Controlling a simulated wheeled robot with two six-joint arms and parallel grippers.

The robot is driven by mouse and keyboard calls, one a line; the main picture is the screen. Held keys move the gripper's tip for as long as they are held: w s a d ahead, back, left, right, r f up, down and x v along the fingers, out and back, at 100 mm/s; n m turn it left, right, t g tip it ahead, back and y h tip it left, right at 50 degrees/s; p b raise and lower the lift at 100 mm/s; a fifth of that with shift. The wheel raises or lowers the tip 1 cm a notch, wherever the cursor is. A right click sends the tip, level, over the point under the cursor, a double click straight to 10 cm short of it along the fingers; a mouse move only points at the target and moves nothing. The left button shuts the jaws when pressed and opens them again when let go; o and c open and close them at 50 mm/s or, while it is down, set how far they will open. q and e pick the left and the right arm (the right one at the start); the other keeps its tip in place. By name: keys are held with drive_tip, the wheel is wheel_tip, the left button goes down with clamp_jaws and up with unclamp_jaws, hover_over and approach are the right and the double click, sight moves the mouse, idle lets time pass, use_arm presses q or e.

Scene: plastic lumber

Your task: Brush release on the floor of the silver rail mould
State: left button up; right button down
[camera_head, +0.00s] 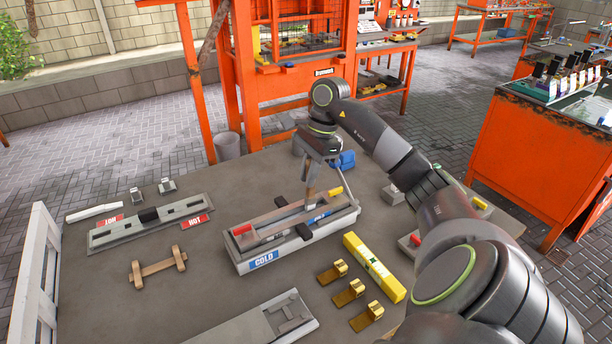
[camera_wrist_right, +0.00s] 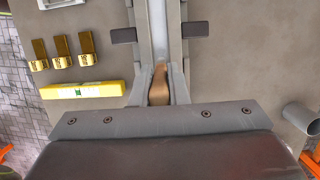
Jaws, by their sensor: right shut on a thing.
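The silver rail mould (camera_head: 340,222), a long grey trough with a blue COLD label, lies in the middle of the table. It also shows in the right wrist view, its channel (camera_wrist_right: 157,35) running away from the gripper. My right gripper (camera_head: 310,180) is over the mould and shut on a brush. The brush's tan wooden handle (camera_wrist_right: 159,86) shows between the fingers. The bristles are hidden, so I cannot tell whether they touch the mould floor. My left gripper is not in view.
A second mould with HOT labels (camera_head: 150,222) lies at the left. A wooden piece (camera_head: 158,267), a yellow level (camera_head: 373,268) and several brass brackets (camera_head: 349,292) lie near the front. A grey flat mould (camera_head: 262,325) is at the front edge. Bare table lies between them.

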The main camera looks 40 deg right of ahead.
drive_tip(key=shift+s+d+f+b, duration=0.1)
drive_tip(key=shift+s+d+b, duration=0.1)
drive_tip(key=shift+d+b, duration=0.45)
drive_tip(key=shift+s+d+b, duration=0.15)
drive_tip(key=shift+d+b, duration=0.15)
drive_tip(key=shift+d, duration=0.55)
drive_tip(key=shift+b, duration=0.35)
drive_tip(key=shift+r, duration=0.6)
